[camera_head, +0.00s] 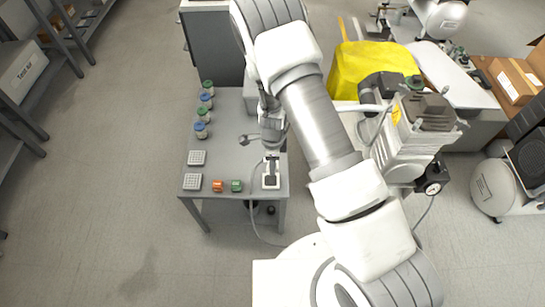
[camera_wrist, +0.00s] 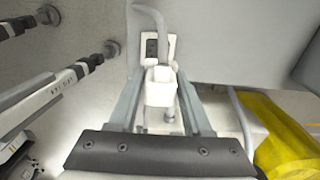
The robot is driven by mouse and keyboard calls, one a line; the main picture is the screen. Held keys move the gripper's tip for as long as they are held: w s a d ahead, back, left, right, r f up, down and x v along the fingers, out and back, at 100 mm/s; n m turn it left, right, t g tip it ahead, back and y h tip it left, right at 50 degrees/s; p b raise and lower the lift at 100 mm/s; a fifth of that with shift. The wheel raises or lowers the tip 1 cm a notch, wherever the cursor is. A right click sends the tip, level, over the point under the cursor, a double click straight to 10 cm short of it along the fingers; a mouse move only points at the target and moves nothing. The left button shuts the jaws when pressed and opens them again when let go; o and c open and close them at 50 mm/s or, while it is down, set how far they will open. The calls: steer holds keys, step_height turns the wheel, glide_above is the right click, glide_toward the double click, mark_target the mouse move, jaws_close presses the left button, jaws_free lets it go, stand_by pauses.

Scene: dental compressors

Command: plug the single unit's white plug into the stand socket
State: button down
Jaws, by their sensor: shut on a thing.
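The white plug (camera_wrist: 160,88) is between the two fingers of my gripper (camera_wrist: 161,80), which is shut on it. A grey cable (camera_wrist: 150,14) arcs above the plug in the wrist view. A pale socket plate with a dark opening (camera_wrist: 151,49) shows just behind the plug. The plug overlaps the plate's lower part, so I cannot tell whether they touch. In the head view, the white stand (camera_head: 271,181) is at the grey table's front right edge. My gripper (camera_head: 271,148) is just behind it; the plug is too small to make out there.
The grey table (camera_head: 230,150) also holds several lidded jars (camera_head: 204,114), two white keypad-like blocks (camera_head: 194,182), and an orange (camera_head: 217,186) and a green block (camera_head: 236,186). A cable (camera_head: 262,239) hangs at the table's front right. Compressor equipment (camera_head: 410,140) and a yellow cover (camera_head: 365,68) stand right.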

mark_target(271, 180)
steer(key=shift+s+a, duration=0.25)
steer(key=shift+a, duration=0.05)
steer(key=shift+f, duration=0.1)
steer(key=shift+f+b, duration=2.75)
steer(key=shift+f, duration=0.7)
steer(key=shift+f+b, duration=0.3)
steer(key=shift+f, duration=0.15)
jaws_free()
steer(key=shift+r, duration=0.2)
steer(key=shift+r+p, duration=2.8)
steer(key=shift+r, duration=0.55)
steer(key=shift+r, duration=0.1)
